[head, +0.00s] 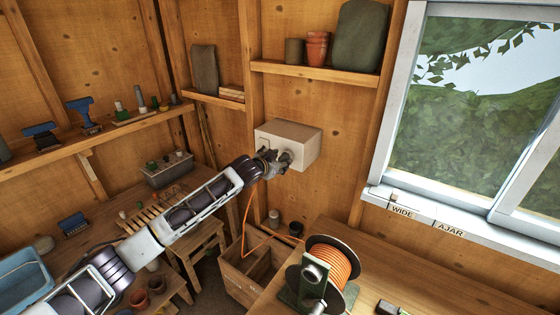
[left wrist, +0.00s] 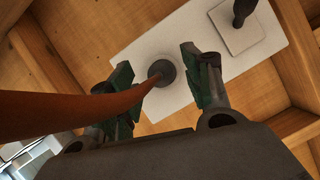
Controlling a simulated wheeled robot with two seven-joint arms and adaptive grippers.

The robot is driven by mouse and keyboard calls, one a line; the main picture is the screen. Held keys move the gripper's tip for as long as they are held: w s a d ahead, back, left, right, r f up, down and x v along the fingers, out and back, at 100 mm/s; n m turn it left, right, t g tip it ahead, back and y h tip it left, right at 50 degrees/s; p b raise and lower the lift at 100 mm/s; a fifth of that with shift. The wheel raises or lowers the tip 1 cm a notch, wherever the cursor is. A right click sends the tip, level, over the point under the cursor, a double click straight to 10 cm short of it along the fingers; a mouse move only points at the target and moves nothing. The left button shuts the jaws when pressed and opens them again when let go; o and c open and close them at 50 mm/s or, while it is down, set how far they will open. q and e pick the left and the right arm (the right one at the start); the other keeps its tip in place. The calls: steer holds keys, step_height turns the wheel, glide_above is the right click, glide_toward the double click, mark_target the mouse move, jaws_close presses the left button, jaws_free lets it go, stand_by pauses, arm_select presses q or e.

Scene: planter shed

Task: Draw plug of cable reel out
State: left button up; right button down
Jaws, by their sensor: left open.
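A pale socket box (head: 300,142) is fixed to the wooden wall, and its face fills the upper left wrist view (left wrist: 200,60). The round dark plug (left wrist: 161,73) sits against that face, with the orange cable (left wrist: 60,115) running from it to the left. My left gripper (head: 272,164) is at the box's front. Its open fingers (left wrist: 156,66) stand on either side of the plug, with visible gaps to it. How deep the plug sits is hidden. The cable reel (head: 335,262), wound with orange cable, stands on the bench. My right gripper is out of view.
A square plate with a dark lever (left wrist: 239,22) is on the box beside the plug. A wooden crate (head: 240,281) stands below, the cable hanging past it. A shelf with pots (head: 315,73) is above. The window sill (head: 420,210) is at right.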

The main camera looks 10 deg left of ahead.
arm_select(q)
steer(key=shift+w+d+f, duration=0.1)
steer(key=shift+w, duration=0.25)
jaws_close()
stand_by(0.5)
steer(key=shift+s+a+p, duration=0.3)
steer(key=shift+s+p, duration=0.3)
steer(key=shift+s, duration=0.1)
stand_by(1.0)
steer(key=shift+s+a+p, duration=0.25)
steer(key=shift+s+p, duration=0.05)
steer(key=shift+s, duration=0.35)
steer(key=shift+s+a+p, duration=0.25)
steer(key=shift+s+a, duration=0.05)
steer(key=shift+s, duration=0.35)
steer(key=shift+s+a+p, duration=0.25)
steer(key=shift+s+p, duration=0.05)
steer(key=shift+s, duration=0.35)
